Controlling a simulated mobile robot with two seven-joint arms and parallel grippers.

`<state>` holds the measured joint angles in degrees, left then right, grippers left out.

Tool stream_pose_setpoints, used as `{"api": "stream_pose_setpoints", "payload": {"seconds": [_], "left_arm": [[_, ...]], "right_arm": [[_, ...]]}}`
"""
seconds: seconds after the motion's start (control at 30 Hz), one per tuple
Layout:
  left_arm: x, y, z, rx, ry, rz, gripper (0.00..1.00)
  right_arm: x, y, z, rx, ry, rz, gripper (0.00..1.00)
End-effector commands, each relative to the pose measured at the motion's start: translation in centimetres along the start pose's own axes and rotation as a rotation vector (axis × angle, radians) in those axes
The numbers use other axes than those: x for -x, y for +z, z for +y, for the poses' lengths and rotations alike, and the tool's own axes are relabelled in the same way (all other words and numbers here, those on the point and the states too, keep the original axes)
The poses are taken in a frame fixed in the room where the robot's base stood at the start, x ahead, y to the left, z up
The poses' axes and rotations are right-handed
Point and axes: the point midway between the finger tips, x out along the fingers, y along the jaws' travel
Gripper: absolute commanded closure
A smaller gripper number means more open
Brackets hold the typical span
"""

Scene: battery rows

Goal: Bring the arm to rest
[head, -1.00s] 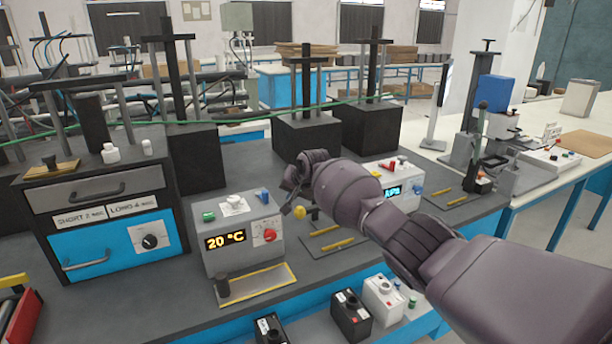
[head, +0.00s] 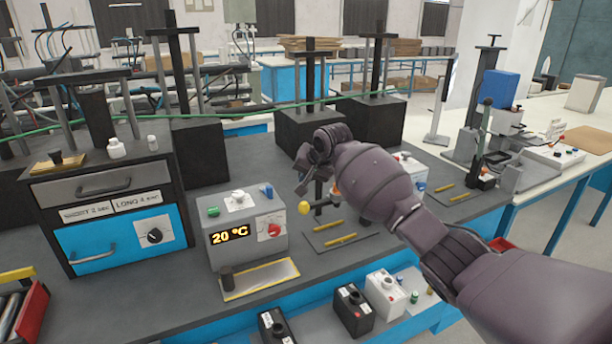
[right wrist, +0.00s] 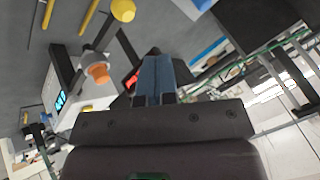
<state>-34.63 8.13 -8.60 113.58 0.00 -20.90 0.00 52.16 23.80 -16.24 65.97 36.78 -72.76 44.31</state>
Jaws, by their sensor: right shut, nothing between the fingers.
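My right arm reaches in from the right in the head view. Its gripper (head: 304,180) is above the bench, near a yellow-knobbed stand (head: 305,207) and clear of the bench top. In the right wrist view the dark blue fingers (right wrist: 155,75) are together with nothing between them. The yellow knob (right wrist: 123,10) and an orange-tipped part (right wrist: 98,73) show beyond them. My left gripper is not in view.
A temperature box (head: 245,236) reading 20 °C stands left of my arm. A drawer unit (head: 115,215) is farther left. Black blocks with posts (head: 375,122) stand behind. Small black and white containers (head: 353,312) line the front shelf.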

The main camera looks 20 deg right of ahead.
Motion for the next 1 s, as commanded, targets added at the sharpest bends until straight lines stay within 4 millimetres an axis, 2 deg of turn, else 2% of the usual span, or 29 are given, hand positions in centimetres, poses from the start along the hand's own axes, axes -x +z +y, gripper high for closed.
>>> {"api": "stream_pose_setpoints", "payload": {"seconds": [0.33, 0.47, 0.57, 0.77, 0.87, 1.0], "left_arm": [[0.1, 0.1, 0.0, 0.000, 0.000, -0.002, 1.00], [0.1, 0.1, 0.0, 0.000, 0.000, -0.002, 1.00], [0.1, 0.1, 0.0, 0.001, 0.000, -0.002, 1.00], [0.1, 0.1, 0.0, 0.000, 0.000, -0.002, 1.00], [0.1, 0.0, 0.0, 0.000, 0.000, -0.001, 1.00], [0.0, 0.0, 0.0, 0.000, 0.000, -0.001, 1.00]], "right_arm": [[0.0, 0.0, 0.0, 0.004, 0.000, 0.000, 1.00], [0.0, -0.4, -0.3, 0.060, -0.017, 0.022, 1.00], [0.5, -1.5, -1.2, 0.159, -0.050, 0.104, 1.00], [3.9, -4.0, -5.6, 0.397, -0.140, 0.345, 1.00], [4.9, -3.7, -6.7, 0.501, -0.173, 0.454, 1.00], [5.1, -2.0, -6.5, 0.609, -0.198, 0.570, 1.00]]}}
